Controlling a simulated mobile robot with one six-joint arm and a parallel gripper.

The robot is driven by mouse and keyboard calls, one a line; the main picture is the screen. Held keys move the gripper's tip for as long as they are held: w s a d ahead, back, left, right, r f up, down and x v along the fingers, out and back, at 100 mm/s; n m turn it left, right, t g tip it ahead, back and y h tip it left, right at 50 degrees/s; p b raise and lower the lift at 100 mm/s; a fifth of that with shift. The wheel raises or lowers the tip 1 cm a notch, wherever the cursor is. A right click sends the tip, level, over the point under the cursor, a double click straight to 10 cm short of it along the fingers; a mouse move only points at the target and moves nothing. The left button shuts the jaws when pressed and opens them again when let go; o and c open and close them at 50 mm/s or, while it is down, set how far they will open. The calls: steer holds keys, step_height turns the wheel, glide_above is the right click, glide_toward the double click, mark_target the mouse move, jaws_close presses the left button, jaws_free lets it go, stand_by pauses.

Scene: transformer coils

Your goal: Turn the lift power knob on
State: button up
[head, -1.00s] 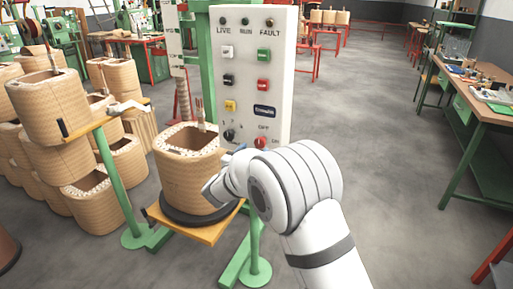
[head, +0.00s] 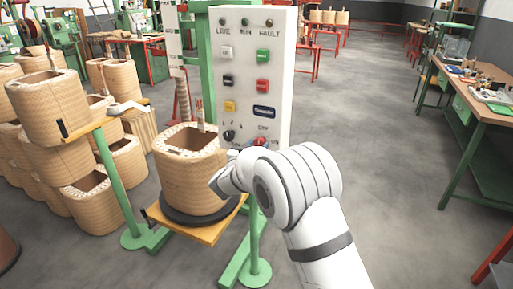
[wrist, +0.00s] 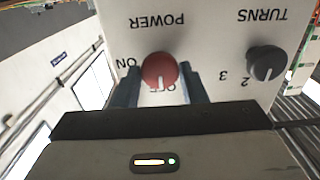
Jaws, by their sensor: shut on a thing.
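The lift power knob is a red round knob (wrist: 159,70) on the white control panel (head: 284,70), under the word POWER in the upside-down wrist view. Its white mark points toward the partly hidden OFF label; ON stands to its left in that view. My gripper (wrist: 160,76) has a dark blue finger on each side of the knob and is shut on it. In the head view the knob (head: 261,141) is small and partly covered by my gripper and wrist.
A black TURNS knob (wrist: 265,63) sits beside the power knob. Several push buttons, such as a green one (head: 263,56), are higher on the panel. A wound coil (head: 187,175) stands close by on a platform (head: 200,232). The floor on the right is open.

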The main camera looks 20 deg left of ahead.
steer(key=shift+c, duration=1.2)
steer(key=shift+m+b, duration=0.3)
steer(key=shift+f+m+b, duration=0.15)
steer(key=shift+m+b, duration=0.65)
steer(key=shift+b, duration=0.15)
steer(key=m+b, duration=1.1)
steer(key=shift+m, duration=0.3)
steer(key=shift+m+b, duration=1.75)
steer(key=shift+m, duration=0.35)
steer(key=shift+r, duration=0.2)
